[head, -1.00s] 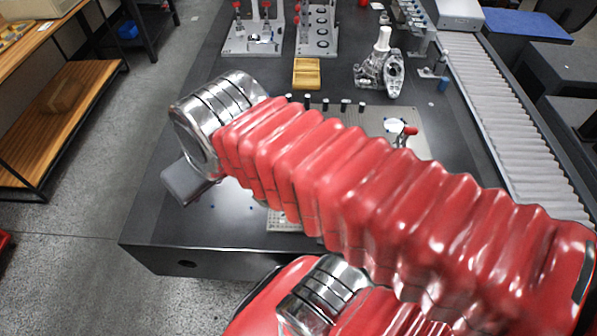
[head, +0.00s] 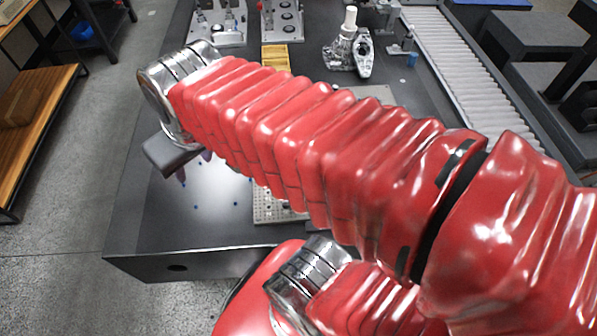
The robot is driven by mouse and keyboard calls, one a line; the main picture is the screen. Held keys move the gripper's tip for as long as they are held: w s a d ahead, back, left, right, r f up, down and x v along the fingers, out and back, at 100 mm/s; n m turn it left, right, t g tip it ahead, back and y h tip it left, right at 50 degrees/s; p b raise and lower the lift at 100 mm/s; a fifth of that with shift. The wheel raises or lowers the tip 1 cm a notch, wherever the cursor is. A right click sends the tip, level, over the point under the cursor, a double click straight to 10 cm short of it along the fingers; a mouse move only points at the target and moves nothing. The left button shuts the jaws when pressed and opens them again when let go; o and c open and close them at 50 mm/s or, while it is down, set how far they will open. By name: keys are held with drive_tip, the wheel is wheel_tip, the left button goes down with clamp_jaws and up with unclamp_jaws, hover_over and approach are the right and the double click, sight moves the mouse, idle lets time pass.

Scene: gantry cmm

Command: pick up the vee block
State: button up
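A golden-yellow block (head: 276,56) with a groove across its top stands on the dark table near the top of the head view. It looks like the vee block, but I cannot be sure. My arm runs from the lower right to the upper left, and its end hangs over the table's left part. The grey housing of my gripper (head: 172,155) shows below the silver wrist, left of and nearer than the yellow block. Its fingers are mostly hidden, so I cannot tell whether they are open or hold anything.
The dark table (head: 150,225) has a perforated plate (head: 268,206) partly behind my arm. A silver casting (head: 347,50) stands right of the yellow block. Fixtures (head: 215,25) stand at the back. A roller conveyor (head: 450,55) runs along the right and a wooden shelf (head: 45,120) stands left.

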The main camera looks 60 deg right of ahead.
drive_tip(key=s+d+f+m+g, duration=0.1)
drive_tip(key=d+f+m, duration=0.1)
drive_tip(key=d+f, duration=0.3)
drive_tip(key=s+d+f+m+g, duration=0.2)
drive_tip(key=d+f, duration=0.4)
drive_tip(key=d, duration=0.7)
drive_tip(key=s+d+f+m+g, duration=0.1)
drive_tip(key=d+f+m, duration=0.3)
drive_tip(key=d, duration=0.5)
wheel_tip(320, 180, down, 2)
drive_tip(key=shift+s+f+g+y, duration=0.1)
drive_tip(key=shift+s+g+y, duration=0.2)
drive_tip(key=shift+s+g, duration=0.1)
wheel_tip(320, 180, down, 8)
drive_tip(key=shift+r, duration=0.15)
drive_tip(key=shift+f, duration=0.4)
drive_tip(key=shift+w+d+f, duration=0.1)
drive_tip(key=shift+f, duration=1.2)
drive_tip(key=shift+w+d+f, duration=0.1)
drive_tip(key=shift+f, duration=1.2)
